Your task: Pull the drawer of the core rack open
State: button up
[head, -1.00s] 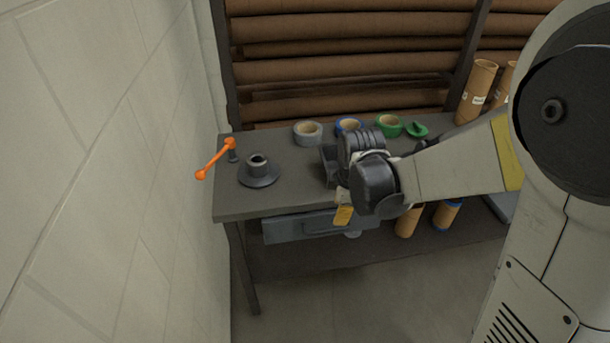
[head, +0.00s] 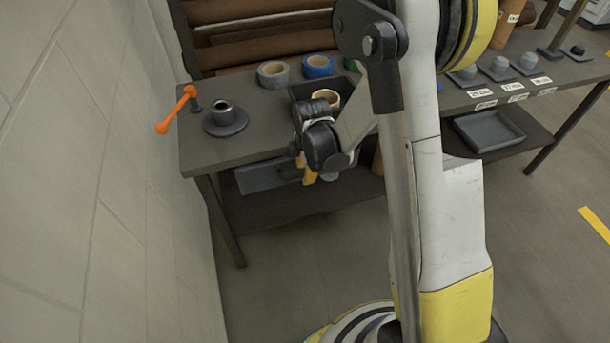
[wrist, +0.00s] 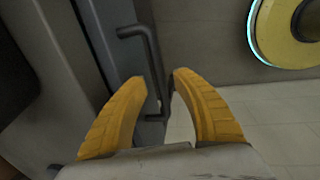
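The core rack's drawer (head: 265,177) is a blue-grey box under the left part of the dark bench top. My arm hides its right part in the head view, so I cannot tell how far it stands out. In the wrist view, its dark bar handle (wrist: 152,62) runs upright beside the grey drawer front (wrist: 112,35). My gripper (head: 309,173) is at the drawer's front, below the bench edge. Its two yellow fingers (wrist: 159,77) are spread apart in the wrist view, with the handle between their tips. I see no clear contact.
A pale wall (head: 90,180) is close on the left. A grey tray (head: 488,131) lies on the lower shelf at right.

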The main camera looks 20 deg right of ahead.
jog(key=shift+f, duration=0.2)
grip_shut()
dwell(0.4)
